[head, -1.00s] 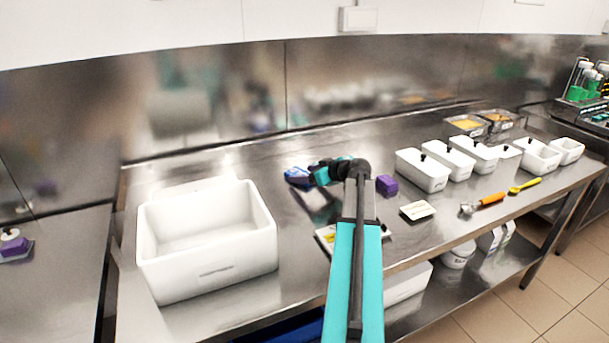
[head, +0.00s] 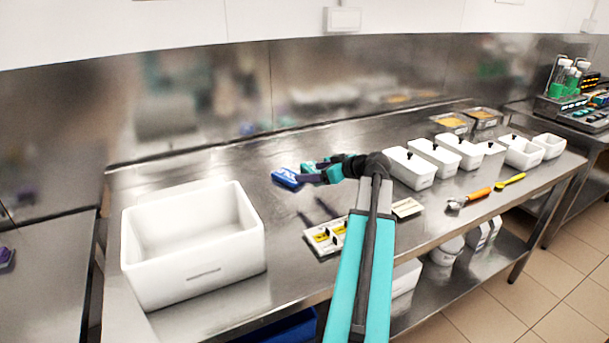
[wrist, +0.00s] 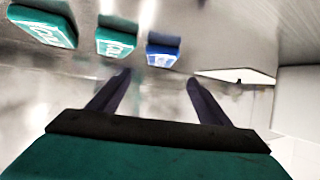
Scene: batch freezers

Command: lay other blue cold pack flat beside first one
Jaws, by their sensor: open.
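One blue cold pack (head: 286,178) lies on the steel counter, right of the large white bin, in the head view. The wrist view shows a blue pack (wrist: 163,50) in a row with two green packs (wrist: 116,38), all apart from each other. My gripper (wrist: 158,82) is open and empty, its dark fingers pointing toward the blue pack with a gap between. In the head view my gripper (head: 307,177) is just right of the blue pack and partly overlaps the things behind it. A second blue pack cannot be made out.
The large white bin (head: 185,276) stands empty on the left of the counter. A tray with yellow labels (head: 312,246) lies near the front edge. Several white tubs (head: 412,174), an orange-handled scoop (head: 470,198) and a yellow one are on the right. Counter between bin and tray is bare.

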